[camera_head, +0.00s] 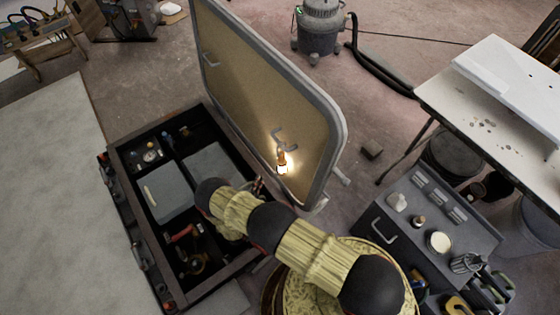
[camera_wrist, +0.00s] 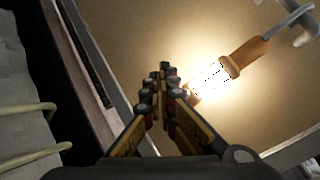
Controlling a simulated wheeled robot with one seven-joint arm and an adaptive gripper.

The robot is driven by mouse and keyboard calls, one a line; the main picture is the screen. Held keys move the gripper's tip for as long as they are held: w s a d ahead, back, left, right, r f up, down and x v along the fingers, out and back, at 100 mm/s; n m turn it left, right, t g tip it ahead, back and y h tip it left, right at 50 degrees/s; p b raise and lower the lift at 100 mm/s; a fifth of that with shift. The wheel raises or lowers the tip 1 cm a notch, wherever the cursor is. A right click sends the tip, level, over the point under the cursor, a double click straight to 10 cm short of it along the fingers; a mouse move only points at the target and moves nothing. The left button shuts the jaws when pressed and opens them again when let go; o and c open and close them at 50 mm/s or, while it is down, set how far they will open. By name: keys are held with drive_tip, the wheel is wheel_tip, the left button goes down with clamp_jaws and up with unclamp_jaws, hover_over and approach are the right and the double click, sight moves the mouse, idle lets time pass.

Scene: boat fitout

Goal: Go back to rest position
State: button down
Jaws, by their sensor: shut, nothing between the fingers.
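My gripper (camera_wrist: 160,90) is shut and empty. In the wrist view its fingers meet in the middle, in front of the upright lid's tan inner face. A lit work lamp (camera_wrist: 225,70) with an orange handle is just beyond and to the right of the fingertips. The same lamp (camera_head: 282,160) hangs from a hook on the open lid (camera_head: 262,85) in the head view. In the head view my arm reaches from the lower right over the open case (camera_head: 137,225), and its covered links hide part of the case's right side. The gripper is mostly hidden there.
The case holds grey panels, a red-handled tool (camera_head: 183,233) and small parts. A toolbox (camera_head: 415,215) with items on top stands at right, below a white table (camera_head: 485,110). A vacuum (camera_head: 320,28) stands at the back. A pale surface (camera_head: 60,200) fills the left.

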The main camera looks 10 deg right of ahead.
drive_tip(key=shift+a, duration=0.1)
idle(0.6)
drive_tip(key=s+d+f+m+g+h, duration=0.3)
drive_tip(key=s+d+m+g, duration=0.15)
drive_tip(key=s+d, duration=0.25)
drive_tip(key=s+d+r+m+g+h, duration=0.2)
drive_tip(key=s+d+r+m+g, duration=0.1)
drive_tip(key=s+r+m+g, duration=0.3)
drive_tip(key=s+a+r+m+g+y+p, duration=0.1)
drive_tip(key=s+r+m+g+y, duration=0.15)
drive_tip(key=r+m, duration=0.85)
drive_tip(key=s+r+m+g+y+p, duration=0.1)
drive_tip(key=s+r+m+g+y, duration=0.2)
drive_tip(key=r, duration=1.5)
drive_tip(key=s+a+r+m+g+y+p, duration=0.1)
drive_tip(key=s+r+m+y+p, duration=0.3)
drive_tip(key=r+m, duration=0.75)
drive_tip(key=s+d+r+m+t+y, duration=0.1)
drive_tip(key=s+d+r+t, duration=0.1)
drive_tip(key=r, duration=0.7)
drive_tip(key=s+d+r+m+t+y, duration=0.1)
drive_tip(key=d+r+t+y, duration=0.1)
drive_tip(key=r, duration=0.7)
drive_tip(key=s+d+r+m+t+y+p, duration=0.1)
drive_tip(key=s+d+r+t, duration=0.1)
drive_tip(key=r, duration=0.8)
drive_tip(key=shift+s+d+m+t, duration=0.35)
drive_tip(key=shift+d+t, duration=0.15)
drive_tip(key=shift+t, duration=0.4)
